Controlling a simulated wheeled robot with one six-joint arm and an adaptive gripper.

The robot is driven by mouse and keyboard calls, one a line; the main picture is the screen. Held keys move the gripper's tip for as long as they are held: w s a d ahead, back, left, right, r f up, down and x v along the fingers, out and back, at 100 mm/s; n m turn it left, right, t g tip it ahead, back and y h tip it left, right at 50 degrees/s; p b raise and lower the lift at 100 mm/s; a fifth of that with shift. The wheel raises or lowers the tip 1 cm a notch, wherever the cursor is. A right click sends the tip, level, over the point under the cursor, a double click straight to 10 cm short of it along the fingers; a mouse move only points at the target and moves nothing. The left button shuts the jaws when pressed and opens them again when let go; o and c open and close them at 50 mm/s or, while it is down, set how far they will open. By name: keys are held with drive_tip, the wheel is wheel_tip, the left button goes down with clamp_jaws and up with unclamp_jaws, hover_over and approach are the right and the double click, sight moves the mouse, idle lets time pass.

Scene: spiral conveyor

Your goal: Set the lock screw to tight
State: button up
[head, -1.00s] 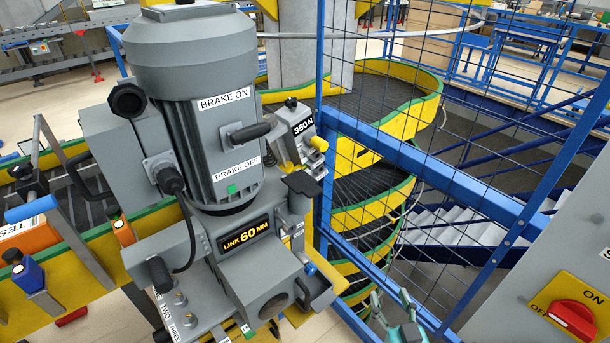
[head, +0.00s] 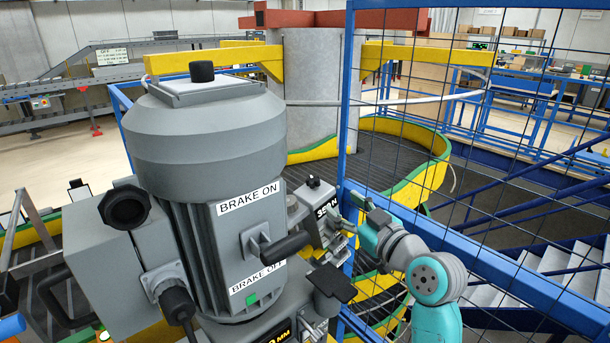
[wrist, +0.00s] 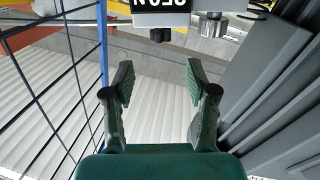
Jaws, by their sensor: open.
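My gripper (wrist: 160,82) is open and empty in the wrist view, its two green-padded fingers apart. In the head view my gripper (head: 356,207) is beside the small grey unit marked 350 N (head: 324,212), on the right of the motor. This unit's label (wrist: 160,5) shows upside down at the top of the wrist view. A small black knob (wrist: 160,35) on it lies beyond the fingertips, roughly between them. A grey knurled knob (wrist: 212,25) lies to its right. I cannot tell for sure which one is the lock screw. Neither is touched.
The big grey motor (head: 200,130) with its brake lever (head: 285,246) stands left of my arm. The blue mesh fence (head: 480,255) is close behind and right of my arm. The yellow and green spiral conveyor (head: 425,180) is beyond the fence.

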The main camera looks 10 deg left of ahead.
sight(313, 185)
drive_tip(key=x, duration=1.1)
drive_tip(key=shift+a+r, duration=0.2)
drive_tip(key=shift+a, duration=0.05)
clamp_jaws()
drive_tip(key=shift+a+m+t+h, duration=0.1)
drive_tip(key=shift+m+t+h, duration=0.3)
drive_tip(key=shift+t, duration=0.1)
drive_tip(key=shift+s+m+t+h, duration=0.1)
drive_tip(key=shift+m+t+h, duration=0.3)
drive_tip(key=shift+m, duration=0.1)
drive_tip(key=shift+a+f+m+t+h, duration=0.1)
drive_tip(key=shift+a+m+t+h, duration=0.05)
drive_tip(key=shift+m+t+h, duration=1.85)
drive_tip(key=shift+m+h, duration=0.4)
drive_tip(key=shift+h, duration=0.7)
